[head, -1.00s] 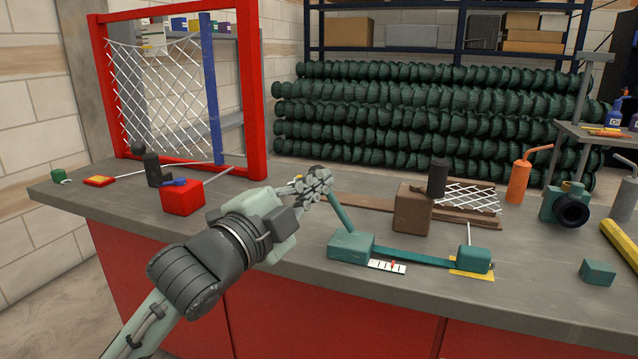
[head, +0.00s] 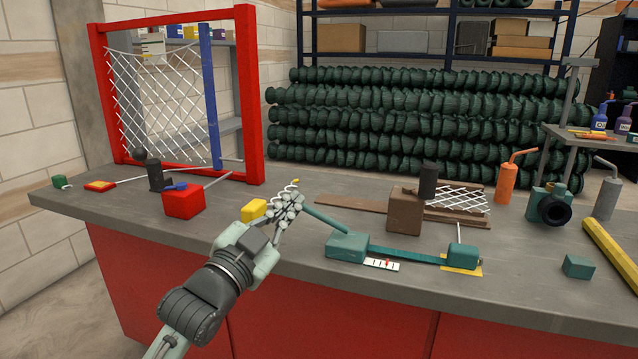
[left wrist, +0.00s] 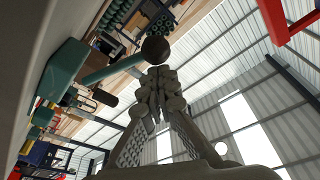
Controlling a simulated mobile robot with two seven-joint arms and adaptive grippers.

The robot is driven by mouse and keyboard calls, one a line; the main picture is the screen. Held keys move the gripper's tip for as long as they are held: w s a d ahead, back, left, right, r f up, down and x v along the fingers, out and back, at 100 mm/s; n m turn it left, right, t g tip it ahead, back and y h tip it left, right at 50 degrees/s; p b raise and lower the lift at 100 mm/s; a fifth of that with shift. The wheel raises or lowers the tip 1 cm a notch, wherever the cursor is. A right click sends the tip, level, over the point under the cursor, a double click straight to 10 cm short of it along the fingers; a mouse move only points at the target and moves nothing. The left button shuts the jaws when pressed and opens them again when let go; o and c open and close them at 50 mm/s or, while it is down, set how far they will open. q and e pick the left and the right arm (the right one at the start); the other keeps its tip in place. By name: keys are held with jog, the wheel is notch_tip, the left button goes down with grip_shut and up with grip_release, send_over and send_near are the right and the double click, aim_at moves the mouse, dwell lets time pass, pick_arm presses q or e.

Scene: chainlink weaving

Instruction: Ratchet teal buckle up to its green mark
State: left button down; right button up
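The teal buckle (head: 347,247) sits near the bench's front edge, its teal lever (head: 326,219) leaning up and left. A teal strap (head: 408,256) runs right to a teal block (head: 463,256) on a yellow plate. A white scale (head: 381,265) with dark ticks and a red marker lies in front of the buckle; I cannot make out a green mark. My left gripper (head: 290,203) is at the lever's free end. In the left wrist view its fingers (left wrist: 160,82) are together, with the lever's dark round knob (left wrist: 155,50) just beyond the tips. My right gripper is not in view.
A brown block (head: 404,212) with a dark cylinder stands behind the strap. A yellow block (head: 253,210) and red block (head: 183,202) lie left of my gripper. A red frame (head: 249,95) with netting rises behind them. A loose teal block (head: 578,267) lies right.

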pick_arm(q)
jog(key=shift+w+a+f+n+y, duration=0.1)
jog(key=shift+a+f+n+y, duration=0.2)
jog(key=shift+f+n, duration=0.55)
jog(key=shift+a+f+n+t, duration=0.1)
jog(key=shift+n+t, duration=0.3)
jog(key=shift+n, duration=0.05)
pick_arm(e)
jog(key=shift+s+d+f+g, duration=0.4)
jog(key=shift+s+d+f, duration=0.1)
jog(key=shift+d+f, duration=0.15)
